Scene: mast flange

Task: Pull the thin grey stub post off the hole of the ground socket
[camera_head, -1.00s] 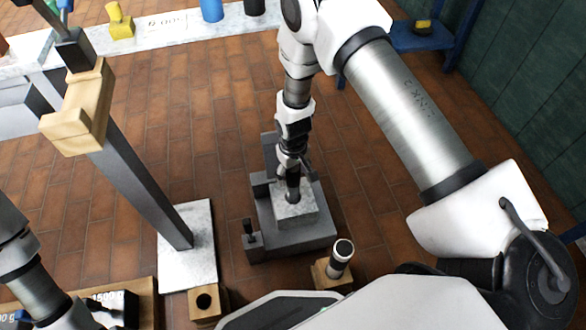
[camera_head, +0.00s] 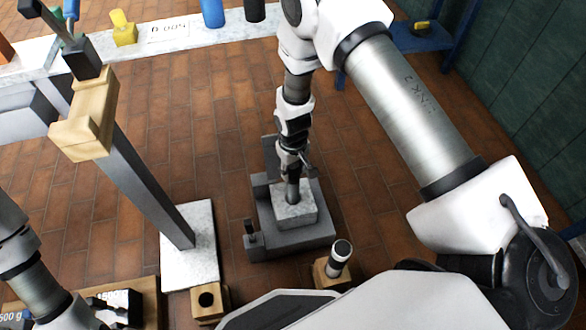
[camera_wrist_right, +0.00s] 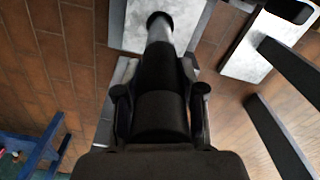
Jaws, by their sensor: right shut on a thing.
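The thin grey stub post (camera_head: 293,192) stands upright at the ground socket, a pale speckled block (camera_head: 294,213) on a dark grey stepped base. My right gripper (camera_head: 292,170) comes down from above and is shut on the post's upper part. In the right wrist view, the post (camera_wrist_right: 160,32) runs from between my right fingers (camera_wrist_right: 160,95) to the pale block (camera_wrist_right: 130,25), with a dark ring at its far end. I cannot tell whether its lower end is still inside the hole. My left gripper (camera_head: 120,308) is at the lower left, its fingers partly unclear.
A tall leaning grey mast (camera_head: 150,185) with a wooden collar stands on a pale plate, left of the socket. Brick floor is clear behind.

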